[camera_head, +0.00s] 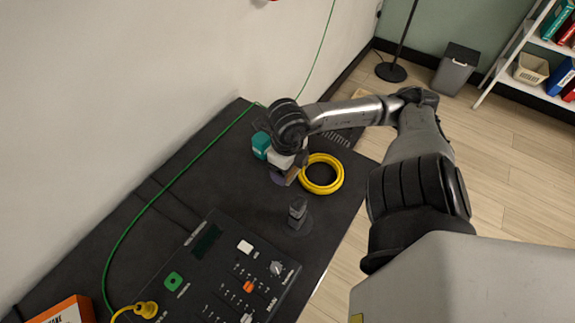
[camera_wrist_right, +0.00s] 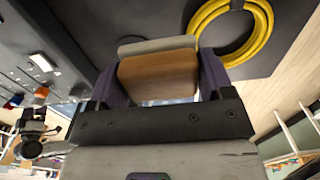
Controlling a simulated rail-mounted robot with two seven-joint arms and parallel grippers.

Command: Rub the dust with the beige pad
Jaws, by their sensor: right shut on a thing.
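The beige pad (camera_wrist_right: 157,45) is a pale slab on a brown wooden back. It sits between the purple fingers of my right gripper (camera_wrist_right: 160,65), which is shut on it. In the head view my right gripper (camera_head: 284,172) is low over the far part of the dark table, left of a yellow coil. The pad's brown back (camera_head: 291,176) shows a little there. I cannot tell whether the pad touches the table. I cannot make out the dust; the wrist and gripper hide part of the surface. My left gripper is not in view.
The yellow coil (camera_head: 340,173) lies close right of the gripper. A teal object (camera_head: 261,144) is just left of the wrist. A small dark grey device (camera_head: 298,212) stands nearer. A black control panel (camera_head: 228,262) and a green cable (camera_head: 160,190) occupy the near left.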

